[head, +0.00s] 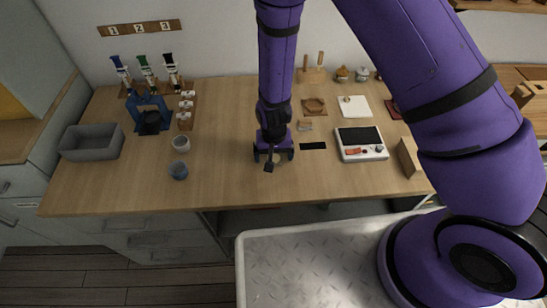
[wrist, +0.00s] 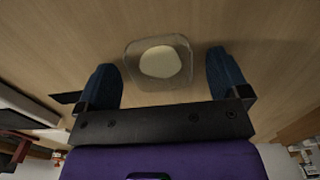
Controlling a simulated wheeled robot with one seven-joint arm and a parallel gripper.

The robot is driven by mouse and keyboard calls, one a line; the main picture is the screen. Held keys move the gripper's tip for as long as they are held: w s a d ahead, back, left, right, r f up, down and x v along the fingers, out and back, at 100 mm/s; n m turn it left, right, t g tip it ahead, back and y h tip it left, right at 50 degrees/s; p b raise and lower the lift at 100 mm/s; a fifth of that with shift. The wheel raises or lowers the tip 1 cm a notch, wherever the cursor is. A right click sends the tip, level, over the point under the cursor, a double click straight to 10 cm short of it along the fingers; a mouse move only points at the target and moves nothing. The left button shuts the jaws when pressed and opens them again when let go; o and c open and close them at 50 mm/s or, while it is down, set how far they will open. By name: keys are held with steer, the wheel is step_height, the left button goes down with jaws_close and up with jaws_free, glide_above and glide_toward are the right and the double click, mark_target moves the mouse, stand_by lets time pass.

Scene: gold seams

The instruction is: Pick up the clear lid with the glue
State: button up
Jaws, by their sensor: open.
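The clear lid (wrist: 184,80) lies on the wooden table in the wrist view, with a cream patch of glue (wrist: 161,62) on it. My gripper (wrist: 168,78) is open, with one dark blue finger on each side of the lid. No contact between fingers and lid shows. In the head view, my gripper (head: 273,154) points down over the middle of the table, and the pale glue patch shows only as a small spot between the fingers. The lid's clear rim is too small to tell there.
A black strip (head: 313,146) lies right of my gripper, with a white device (head: 362,153) beyond it. A grey bin (head: 92,142) is far left. The table's front middle is clear.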

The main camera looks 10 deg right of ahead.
steer(key=shift+c, duration=0.4)
steer(key=c, duration=0.9)
steer(key=shift+r, duration=0.15)
